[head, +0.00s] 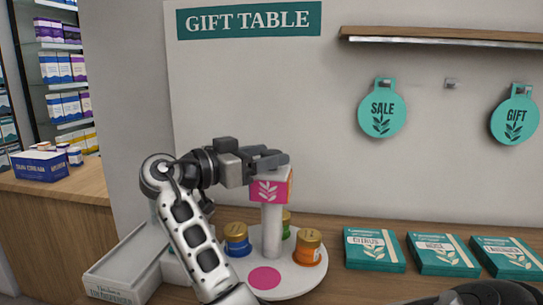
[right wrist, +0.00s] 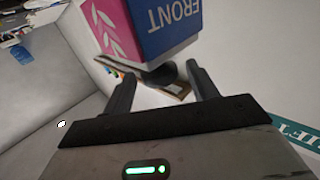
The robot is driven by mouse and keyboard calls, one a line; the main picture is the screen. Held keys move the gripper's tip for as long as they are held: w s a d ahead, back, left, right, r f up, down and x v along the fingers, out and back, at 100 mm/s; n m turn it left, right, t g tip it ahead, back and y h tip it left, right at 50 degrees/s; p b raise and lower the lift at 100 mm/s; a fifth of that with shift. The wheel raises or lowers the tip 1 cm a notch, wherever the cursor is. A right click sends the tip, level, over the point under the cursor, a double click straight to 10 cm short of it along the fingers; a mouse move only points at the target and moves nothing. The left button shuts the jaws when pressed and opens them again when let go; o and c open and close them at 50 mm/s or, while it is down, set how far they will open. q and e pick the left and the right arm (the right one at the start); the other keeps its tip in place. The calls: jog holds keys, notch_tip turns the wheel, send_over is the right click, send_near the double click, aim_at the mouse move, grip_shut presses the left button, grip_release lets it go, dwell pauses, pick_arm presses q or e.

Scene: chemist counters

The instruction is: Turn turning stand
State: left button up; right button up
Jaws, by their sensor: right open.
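The turning stand has a white round plate (head: 300,279) with a white post (head: 271,230) in its middle. A block (head: 272,191) tops the post and shows a pink face with a white leaf print in the head view. In the right wrist view the block (right wrist: 166,24) also shows a blue face reading FRONT. A pink disc (head: 264,278) marks the near side of the plate. My right gripper (head: 272,160) is open at the top of the block. Its two fingers (right wrist: 163,82) show apart in the wrist view; I cannot tell whether they touch the block.
Gold-lidded blue (head: 236,240) and orange (head: 308,248) jars stand on the plate, with a green one partly hidden by the post. A grey-white box (head: 122,268) is left of the stand. Teal boxes (head: 375,250) lie right. The wall behind carries a GIFT TABLE sign (head: 249,19).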

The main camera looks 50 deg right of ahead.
jog(key=b+v, duration=0.2)
jog(key=v, duration=1.2)
